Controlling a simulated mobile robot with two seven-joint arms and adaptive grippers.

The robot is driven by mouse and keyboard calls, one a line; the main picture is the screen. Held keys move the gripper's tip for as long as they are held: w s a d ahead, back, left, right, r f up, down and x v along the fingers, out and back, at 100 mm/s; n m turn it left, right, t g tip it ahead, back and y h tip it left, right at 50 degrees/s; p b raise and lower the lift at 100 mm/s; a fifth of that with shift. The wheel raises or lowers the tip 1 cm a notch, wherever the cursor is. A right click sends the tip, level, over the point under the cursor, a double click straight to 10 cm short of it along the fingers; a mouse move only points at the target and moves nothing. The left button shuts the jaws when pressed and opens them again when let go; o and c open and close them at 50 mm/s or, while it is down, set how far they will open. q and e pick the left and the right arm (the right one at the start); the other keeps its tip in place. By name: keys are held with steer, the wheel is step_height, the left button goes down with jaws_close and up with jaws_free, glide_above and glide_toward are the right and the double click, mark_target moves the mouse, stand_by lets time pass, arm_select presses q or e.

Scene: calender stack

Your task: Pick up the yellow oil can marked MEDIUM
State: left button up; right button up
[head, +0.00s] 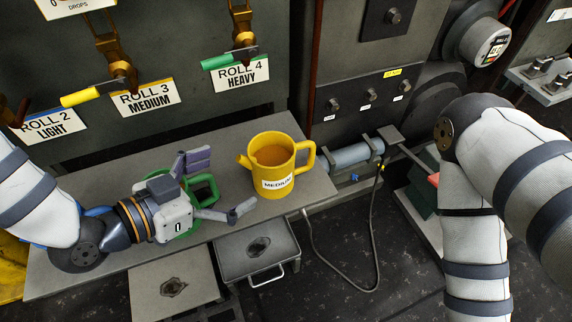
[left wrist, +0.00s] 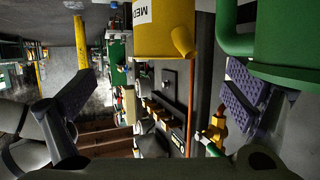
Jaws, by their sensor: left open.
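The yellow oil can marked MEDIUM (head: 272,168) stands upright on the grey shelf, its spout to the left and its handle to the right. Its top is open and shows amber liquid. My left gripper (head: 218,187) is open, left of the can and apart from it, with its fingers toward it. In the left wrist view the yellow can (left wrist: 163,30) is at the top, between the spread fingers (left wrist: 155,108). A green can (head: 206,188) is partly hidden by my left gripper; it also shows in the left wrist view (left wrist: 290,35). My right gripper is not in view.
The grey shelf (head: 110,257) runs below a machine with lever handles and plates such as ROLL 3 MEDIUM (head: 148,97). Two grey boxes stand before it, one with a handle (head: 257,254). A cable (head: 340,275) lies on the floor. Shelf room right of the yellow can is small.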

arm_select(q)
glide_toward(286, 149)
steer(key=b+x, duration=0.1)
steer(key=x, duration=0.4)
steer(key=shift+w+d+f, duration=0.15)
steer(key=c, duration=1.8)
